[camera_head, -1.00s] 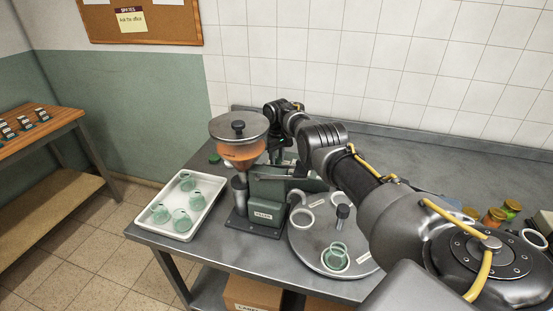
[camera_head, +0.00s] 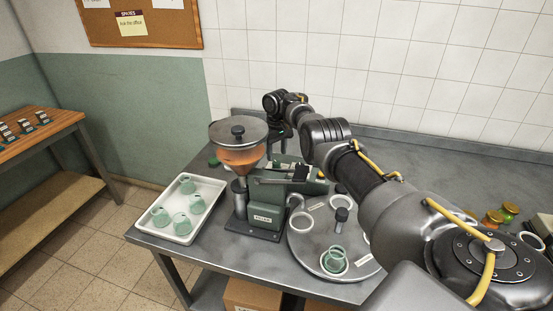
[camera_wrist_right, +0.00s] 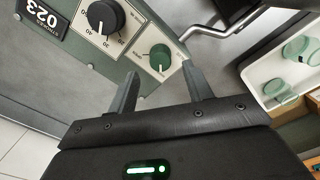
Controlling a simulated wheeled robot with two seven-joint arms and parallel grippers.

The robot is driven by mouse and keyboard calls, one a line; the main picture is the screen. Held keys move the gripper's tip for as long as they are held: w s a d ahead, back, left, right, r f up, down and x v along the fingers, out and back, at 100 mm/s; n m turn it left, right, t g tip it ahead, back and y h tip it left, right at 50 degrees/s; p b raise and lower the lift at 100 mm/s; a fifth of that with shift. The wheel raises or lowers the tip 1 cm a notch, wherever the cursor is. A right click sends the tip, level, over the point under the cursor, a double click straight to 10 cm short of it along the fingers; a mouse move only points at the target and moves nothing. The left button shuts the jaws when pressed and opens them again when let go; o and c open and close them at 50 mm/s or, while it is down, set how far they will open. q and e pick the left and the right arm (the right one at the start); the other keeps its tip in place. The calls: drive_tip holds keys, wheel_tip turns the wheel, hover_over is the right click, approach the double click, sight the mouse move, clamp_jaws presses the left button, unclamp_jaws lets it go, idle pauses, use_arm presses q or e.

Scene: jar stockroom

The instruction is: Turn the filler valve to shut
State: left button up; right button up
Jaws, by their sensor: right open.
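The filler (camera_head: 264,217) is a green machine with an orange-filled hopper (camera_head: 240,155) under a round metal lid. It stands on the grey bench. In the right wrist view its panel has a black dial (camera_wrist_right: 104,17) with numbers and a smaller green knob (camera_wrist_right: 160,57) with a white pointer line. A bent metal rod (camera_wrist_right: 212,34) shows beside the panel. I cannot tell for sure which part is the valve. My right gripper (camera_wrist_right: 159,73) is open, its fingers apart on either side of the green knob in the picture; contact is not clear. My left gripper is not in view.
A white tray (camera_head: 205,213) with several green-tinted jars stands left of the filler. A round turntable (camera_head: 305,252) with a jar stands to its right. Orange- and green-lidded jars (camera_head: 509,212) stand at the far right, beside my right arm. A wooden shelf (camera_head: 50,131) is at the left.

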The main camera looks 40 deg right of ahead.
sight(277, 162)
wheel_tip(277, 162, up, 6)
drive_tip(key=shift+s+f+b, duration=0.1)
drive_tip(key=shift+b, duration=0.25)
idle(0.4)
